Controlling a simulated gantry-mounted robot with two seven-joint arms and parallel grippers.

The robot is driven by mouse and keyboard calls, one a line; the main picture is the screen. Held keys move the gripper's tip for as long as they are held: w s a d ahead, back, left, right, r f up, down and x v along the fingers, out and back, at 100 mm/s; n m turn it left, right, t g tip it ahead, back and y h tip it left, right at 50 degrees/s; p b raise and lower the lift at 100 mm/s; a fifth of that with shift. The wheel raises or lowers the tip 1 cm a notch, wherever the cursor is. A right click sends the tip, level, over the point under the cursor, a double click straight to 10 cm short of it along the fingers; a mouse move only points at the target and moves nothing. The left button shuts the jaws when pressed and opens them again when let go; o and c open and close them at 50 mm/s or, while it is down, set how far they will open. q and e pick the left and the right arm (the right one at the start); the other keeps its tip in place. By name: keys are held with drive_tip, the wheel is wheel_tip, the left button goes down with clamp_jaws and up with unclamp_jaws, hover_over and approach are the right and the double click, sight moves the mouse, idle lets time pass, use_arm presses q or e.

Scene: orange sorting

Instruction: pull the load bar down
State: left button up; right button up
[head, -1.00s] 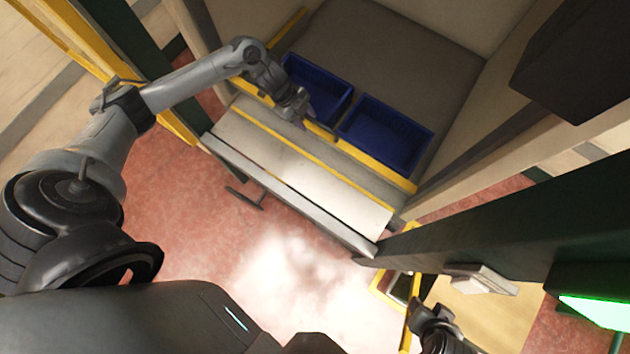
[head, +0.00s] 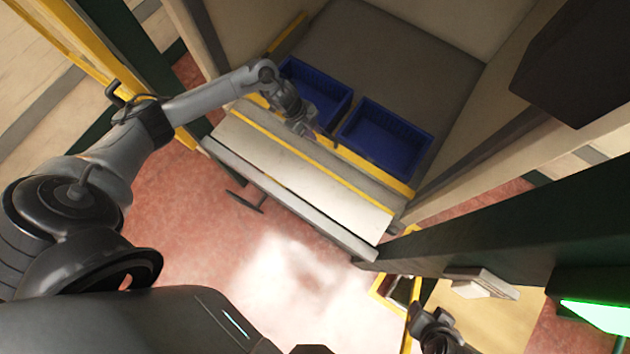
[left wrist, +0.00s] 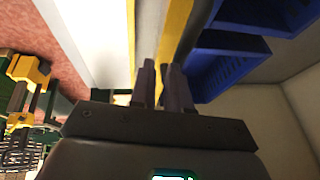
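A long pale panel (head: 330,196) with yellow strips slopes across the front of the bay, with a grey front edge bar (head: 300,203). I cannot tell for certain which of these is the load bar. My left gripper (head: 308,134) is over the panel's back part, close to the yellow strip beside the crates. In the left wrist view its two dark fingers (left wrist: 160,72) stand a narrow gap apart, with the yellow strip (left wrist: 173,35) showing beyond them. No grip on it is visible. My right gripper (head: 418,312) is low at the right; its fingers are unclear.
Two blue crates (head: 345,97) (head: 428,140) stand behind the panel on a grey surface. A dark green beam (head: 480,235) crosses the right side. A small pale box (head: 482,282) is below it. The reddish floor (head: 190,240) in front is open.

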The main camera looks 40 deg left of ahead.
use_arm(q)
drive_tip(key=shift+s+f, duration=0.1)
drive_tip(key=shift+f, duration=0.1)
clamp_jaws()
idle(0.8)
drive_tip(key=o, duration=0.5)
unclamp_jaws()
drive_tip(key=shift+o, duration=0.2)
drive_tip(key=shift+w+r, duration=0.1)
drive_tip(key=shift+w, duration=0.1)
drive_tip(key=shift+s, duration=0.1)
drive_tip(key=s+p+v, duration=0.1)
drive_tip(key=s+v, duration=0.1)
drive_tip(key=v, duration=0.8)
drive_tip(key=shift+r, duration=0.15)
drive_tip(key=shift+s+d, duration=0.1)
drive_tip(key=shift+d, duration=0.05)
